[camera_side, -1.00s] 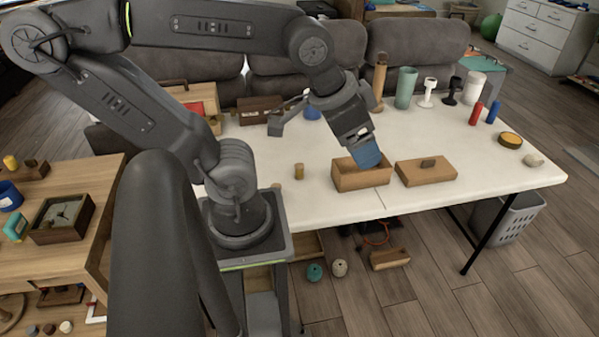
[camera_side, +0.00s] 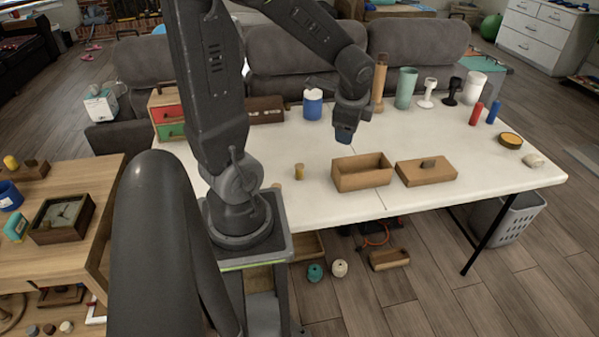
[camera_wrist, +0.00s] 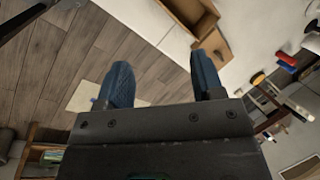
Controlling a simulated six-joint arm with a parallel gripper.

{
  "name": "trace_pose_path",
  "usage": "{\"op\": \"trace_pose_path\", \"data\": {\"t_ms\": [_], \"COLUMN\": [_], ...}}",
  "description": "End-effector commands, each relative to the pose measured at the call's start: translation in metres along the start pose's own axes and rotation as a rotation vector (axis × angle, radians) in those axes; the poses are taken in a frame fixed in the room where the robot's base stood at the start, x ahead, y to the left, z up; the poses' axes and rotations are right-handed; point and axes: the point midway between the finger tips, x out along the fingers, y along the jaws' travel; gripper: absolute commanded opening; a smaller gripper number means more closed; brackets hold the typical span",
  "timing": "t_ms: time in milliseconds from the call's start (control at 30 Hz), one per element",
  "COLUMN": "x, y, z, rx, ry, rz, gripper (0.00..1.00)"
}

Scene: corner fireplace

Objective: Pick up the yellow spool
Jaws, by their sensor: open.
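A small tan-yellow cylinder (camera_side: 299,172), which may be the yellow spool, stands upright on the white table left of the open wooden box. A brighter yellow cylinder (camera_side: 10,162) sits on the wooden unit at the far left. I cannot tell for certain which is the spool. My gripper (camera_side: 344,135) is above the table, behind the open box and to the right of the tan-yellow cylinder. In the wrist view my gripper (camera_wrist: 162,80) has its two blue fingers well apart, with nothing between them. I cannot make out the tan-yellow cylinder in the wrist view.
The open wooden box (camera_side: 362,178) and its lid (camera_side: 426,171) lie near the table's front edge. A blue-and-white jar (camera_side: 312,104) stands behind. A tall wooden cylinder (camera_side: 379,84) and several cups stand along the back. The table around the tan-yellow cylinder is clear.

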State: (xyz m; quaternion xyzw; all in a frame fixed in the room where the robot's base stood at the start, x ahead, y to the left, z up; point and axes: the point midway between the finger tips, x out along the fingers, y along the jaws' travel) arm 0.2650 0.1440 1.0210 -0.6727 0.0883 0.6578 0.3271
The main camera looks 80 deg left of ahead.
Motion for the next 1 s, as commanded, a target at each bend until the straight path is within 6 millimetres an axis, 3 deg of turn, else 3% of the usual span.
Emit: {"op": "trace_pose_path", "data": {"t_ms": [33,200,367,567,1000], "x": [0.026,0.091,0.128,0.149,0.216], "y": [-0.010,-0.025,-0.024,-0.021,-0.009], "z": [0.017,0.068,0.100,0.112,0.124], "rx": [0.073,0.338,0.497,0.558,0.556], "ry": [-0.046,-0.119,-0.129,-0.126,-0.126], "rz": [0.034,0.132,0.201,0.225,0.223], "gripper": [0.61,0.61,0.61,0.61,0.61]}}
